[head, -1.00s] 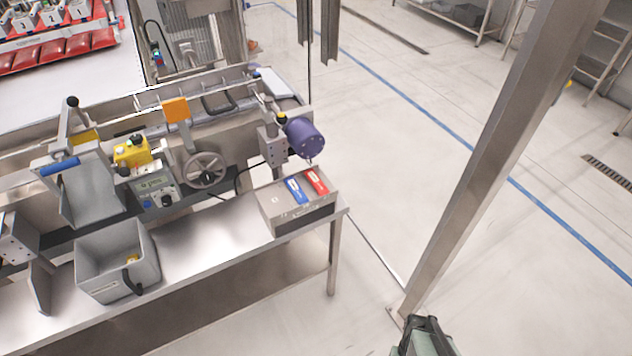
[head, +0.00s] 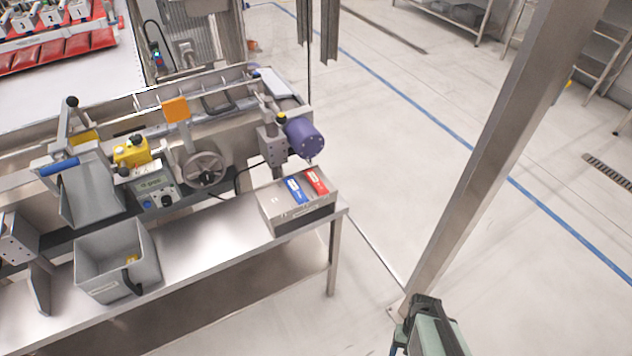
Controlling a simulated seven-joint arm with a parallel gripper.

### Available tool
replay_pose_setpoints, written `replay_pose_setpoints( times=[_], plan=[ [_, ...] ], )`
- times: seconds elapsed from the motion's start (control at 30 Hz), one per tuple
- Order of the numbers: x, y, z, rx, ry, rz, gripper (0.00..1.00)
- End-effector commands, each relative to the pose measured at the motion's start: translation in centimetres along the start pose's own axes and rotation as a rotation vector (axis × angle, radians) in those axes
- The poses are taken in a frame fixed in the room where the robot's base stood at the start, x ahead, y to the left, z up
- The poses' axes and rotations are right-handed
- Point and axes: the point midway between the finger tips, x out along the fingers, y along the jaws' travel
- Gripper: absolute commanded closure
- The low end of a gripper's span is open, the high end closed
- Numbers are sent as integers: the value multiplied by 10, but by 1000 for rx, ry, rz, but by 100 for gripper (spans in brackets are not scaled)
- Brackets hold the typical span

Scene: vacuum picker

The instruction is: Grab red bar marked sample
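A red bar (head: 317,182) with a small pale label lies on top of a low grey box (head: 272,205) at the right end of the steel table. The label's wording is too small to read. A blue bar (head: 297,190) lies beside it on the left. Part of my gripper or arm, dark and grey-green, shows at the bottom edge, right of the table and well apart from the bars. Its fingers cannot be made out, so whether it is open or shut does not show.
A purple cylindrical motor (head: 303,138) overhangs just behind the red bar. A grey bin (head: 118,262) stands on the table (head: 215,245) to the left. A steel post (head: 480,160) rises on the right. The floor between post and table is clear.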

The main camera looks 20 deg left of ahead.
Motion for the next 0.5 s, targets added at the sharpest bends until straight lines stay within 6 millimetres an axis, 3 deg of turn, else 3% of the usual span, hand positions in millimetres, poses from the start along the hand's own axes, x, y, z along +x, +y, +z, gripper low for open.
replay_pose_setpoints(
  times=[0.2,0.5],
  plan=[
    [-57,0,-42,-1,115,0,36],
    [-139,-4,-86,-11,259,3,36]
  ],
)
